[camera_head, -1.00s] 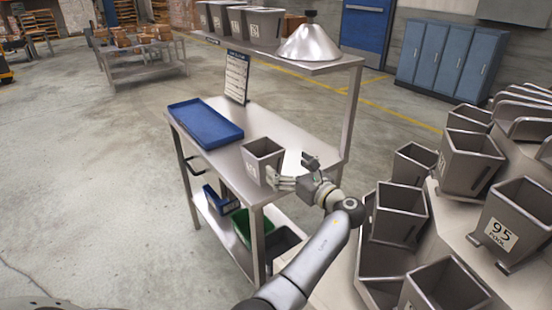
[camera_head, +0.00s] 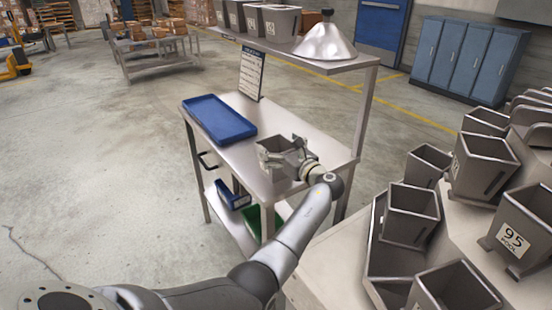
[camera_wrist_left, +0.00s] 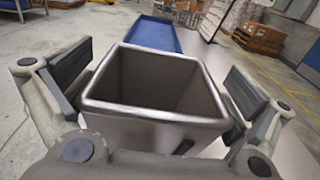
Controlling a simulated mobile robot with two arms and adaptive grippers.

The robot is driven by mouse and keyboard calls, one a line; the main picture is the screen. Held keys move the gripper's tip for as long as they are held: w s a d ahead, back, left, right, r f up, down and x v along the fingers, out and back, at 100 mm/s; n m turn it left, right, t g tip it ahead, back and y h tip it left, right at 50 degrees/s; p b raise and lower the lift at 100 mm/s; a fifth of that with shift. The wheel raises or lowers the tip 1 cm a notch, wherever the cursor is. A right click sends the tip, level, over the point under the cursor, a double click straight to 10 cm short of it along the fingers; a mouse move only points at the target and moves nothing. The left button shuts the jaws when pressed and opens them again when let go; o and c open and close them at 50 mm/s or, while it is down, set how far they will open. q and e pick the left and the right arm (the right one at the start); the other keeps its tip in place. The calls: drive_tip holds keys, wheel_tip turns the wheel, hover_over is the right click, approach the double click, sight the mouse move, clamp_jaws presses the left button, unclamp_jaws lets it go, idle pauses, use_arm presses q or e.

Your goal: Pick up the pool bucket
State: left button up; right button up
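A grey, open-topped, empty bucket (camera_head: 270,168) stands upright on the steel table (camera_head: 318,150), near its front right part. It also fills the middle of the left wrist view (camera_wrist_left: 150,130). My left gripper (camera_head: 284,157) reaches it from the right. In the left wrist view my left gripper (camera_wrist_left: 160,88) is open, with one finger on each side of the bucket. The left pad looks apart from the wall; I cannot tell whether the right pad touches. The bucket's label is hidden. Another grey bucket, at the right edge, has a label reading 95 POOL (camera_head: 513,240). My right gripper is out of view.
A blue tray (camera_head: 219,119) lies on the table's left part. A shelf (camera_head: 345,64) above holds several grey buckets and a metal cone (camera_head: 324,43). Several grey buckets crowd the weigher at right. Blue and green bins sit below the table.

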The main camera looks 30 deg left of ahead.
use_arm(q)
drive_tip(key=c, duration=1)
drive_tip(key=shift+r, duration=0.1)
drive_tip(key=shift+r, duration=0.1)
drive_tip(key=s+r, duration=0.1)
drive_tip(key=r, duration=0.2)
drive_tip(key=s+d+r, duration=0.1)
drive_tip(key=s+r, duration=0.1)
drive_tip(key=r, duration=0.1)
drive_tip(key=s+d+r+p, duration=0.1)
drive_tip(key=s+r, duration=0.1)
drive_tip(key=r, duration=0.1)
drive_tip(key=shift+r, duration=0.1)
drive_tip(key=s+d+r, duration=0.1)
drive_tip(key=s, duration=0.1)
drive_tip(key=s+d+r, duration=0.1)
drive_tip(key=s, duration=0.2)
drive_tip(key=s+d+r, duration=0.1)
drive_tip(key=s, duration=0.2)
drive_tip(key=shift+r, duration=0.25)
